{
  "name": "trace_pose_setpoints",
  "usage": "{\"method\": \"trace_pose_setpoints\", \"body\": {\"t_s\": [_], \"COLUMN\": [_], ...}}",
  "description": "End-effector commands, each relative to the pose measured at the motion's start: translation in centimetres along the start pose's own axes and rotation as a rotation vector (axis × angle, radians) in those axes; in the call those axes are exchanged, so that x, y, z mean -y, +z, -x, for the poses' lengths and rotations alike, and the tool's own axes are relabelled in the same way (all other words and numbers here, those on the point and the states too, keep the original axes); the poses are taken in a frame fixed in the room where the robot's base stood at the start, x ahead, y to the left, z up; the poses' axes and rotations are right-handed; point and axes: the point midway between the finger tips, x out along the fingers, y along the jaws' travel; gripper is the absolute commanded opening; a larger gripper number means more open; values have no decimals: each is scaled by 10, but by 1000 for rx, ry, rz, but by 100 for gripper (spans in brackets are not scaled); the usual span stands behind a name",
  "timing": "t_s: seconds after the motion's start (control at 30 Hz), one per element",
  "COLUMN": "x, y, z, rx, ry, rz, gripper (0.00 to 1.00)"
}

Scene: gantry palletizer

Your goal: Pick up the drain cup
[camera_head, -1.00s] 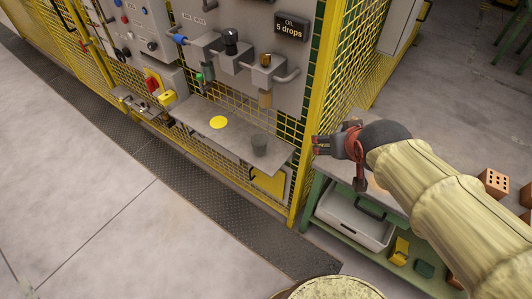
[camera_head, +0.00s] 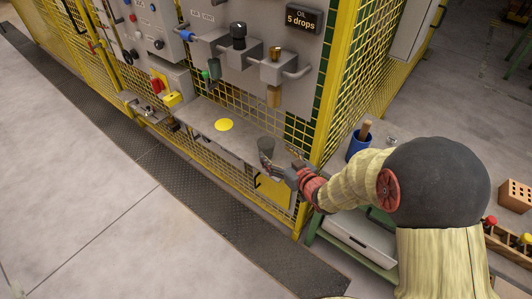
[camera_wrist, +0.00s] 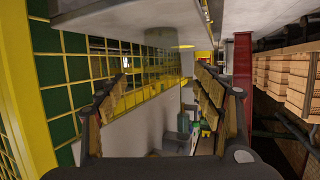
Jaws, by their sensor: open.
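The drain cup is a grey, see-through cup (camera_head: 266,143) standing upright near the right end of the grey shelf (camera_head: 243,150). In the wrist view the cup (camera_wrist: 160,38) shows as a faint grey cylinder at the top, between and beyond the two fingers. My gripper (camera_head: 268,162) is open, at the front right of the cup in the head view, and overlaps its lower part there. In the wrist view nothing is between the pads of my gripper (camera_wrist: 160,95). I cannot tell whether a finger touches the cup.
A yellow disc (camera_head: 224,125) lies on the shelf left of the cup. Taps and a bronze-coloured nozzle (camera_head: 274,97) are above the shelf. A yellow mesh fence post (camera_head: 335,85) stands close on the right. A blue pot (camera_head: 358,146) is on the green bench at the right.

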Motion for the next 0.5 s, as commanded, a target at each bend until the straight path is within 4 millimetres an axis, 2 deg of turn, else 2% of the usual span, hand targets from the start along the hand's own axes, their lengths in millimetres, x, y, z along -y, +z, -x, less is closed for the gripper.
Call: {"method": "trace_pose_setpoints", "body": {"t_s": [0.27, 0.5], "x": [1, 4], "y": [1, 2], "z": [-28, -62], "rx": [-1, -1], "ry": [-1, 0], "rz": [0, -1], "gripper": [68, 68]}}
